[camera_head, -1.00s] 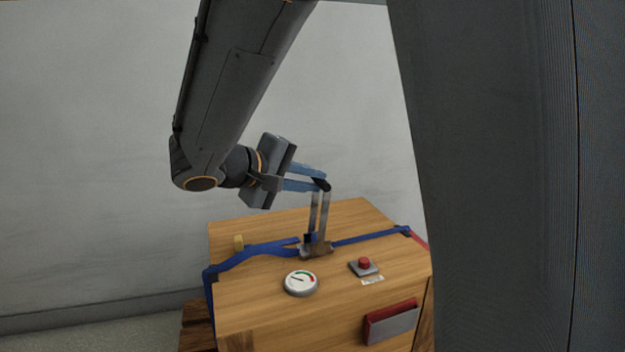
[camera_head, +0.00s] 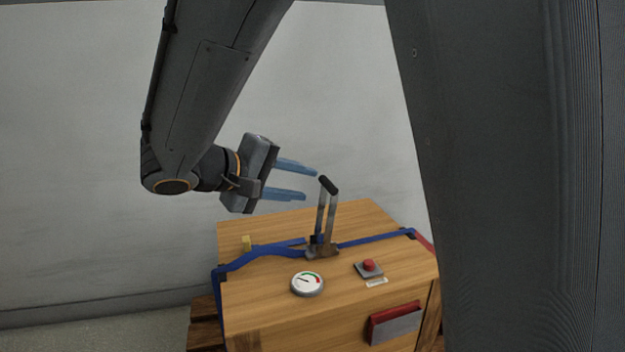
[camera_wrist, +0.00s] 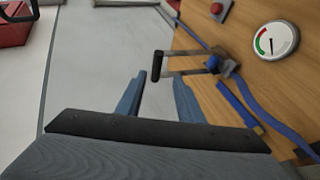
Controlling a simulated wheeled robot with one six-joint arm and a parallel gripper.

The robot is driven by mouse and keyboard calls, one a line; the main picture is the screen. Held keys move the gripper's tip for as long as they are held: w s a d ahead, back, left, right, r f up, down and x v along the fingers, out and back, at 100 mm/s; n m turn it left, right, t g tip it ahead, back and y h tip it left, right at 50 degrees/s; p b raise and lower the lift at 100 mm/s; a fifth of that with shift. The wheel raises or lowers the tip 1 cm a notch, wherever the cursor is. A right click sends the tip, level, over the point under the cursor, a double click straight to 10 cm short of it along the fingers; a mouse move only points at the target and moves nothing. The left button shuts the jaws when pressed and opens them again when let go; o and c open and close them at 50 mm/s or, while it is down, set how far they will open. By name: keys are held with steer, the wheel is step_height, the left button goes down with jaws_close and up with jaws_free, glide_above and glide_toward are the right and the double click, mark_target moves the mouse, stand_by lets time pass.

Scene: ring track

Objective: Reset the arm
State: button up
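My gripper (camera_head: 311,184) is open and empty, its two blue fingers apart, just left of the upright lever's black handle (camera_head: 328,185). In the wrist view my gripper's fingers (camera_wrist: 156,92) point toward the lever handle (camera_wrist: 157,66), which lies just ahead of and between the tips. The lever stands on a metal ratchet base (camera_head: 322,251) on top of the wooden crate (camera_head: 260,312). A blue strap (camera_head: 365,239) runs across the crate top through the ratchet.
A round gauge (camera_head: 307,284) and a red button (camera_head: 369,265) sit on the crate top. A red and grey holder (camera_head: 395,323) is on the crate's front. A red container (camera_wrist: 14,32) shows in the wrist view. A plain wall stands behind.

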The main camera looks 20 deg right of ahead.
steer(key=shift+v, duration=1)
steer(key=s+a+f+n+g+y, duration=0.25)
steer(key=s+a+f+y, duration=0.45)
steer(key=s, duration=0.6)
steer(key=s+a+f+n+g+y+p, duration=0.1)
steer(key=s+a+f+n+g+y, duration=0.15)
steer(key=s+a+y, duration=0.8)
steer(key=d+r+m+h+p, duration=0.1)
steer(key=d+r+m+p, duration=0.1)
steer(key=d+r+p, duration=0.3)
steer(key=d+r+m+h+p, duration=0.2)
steer(key=d+r+p, duration=0.3)
steer(key=r+p, duration=0.6)
steer(key=s+d+r+m+h+p, duration=0.1)
steer(key=d+r+p, duration=0.5)
steer(key=p, duration=1.3)
step_height(320, 180, up, 3)
steer(key=shift+r+m+t+h, duration=0.15)
steer(key=shift+m+t+h, duration=0.35)
steer(key=shift+m, duration=0.4)
steer(key=shift+s+d, duration=0.1)
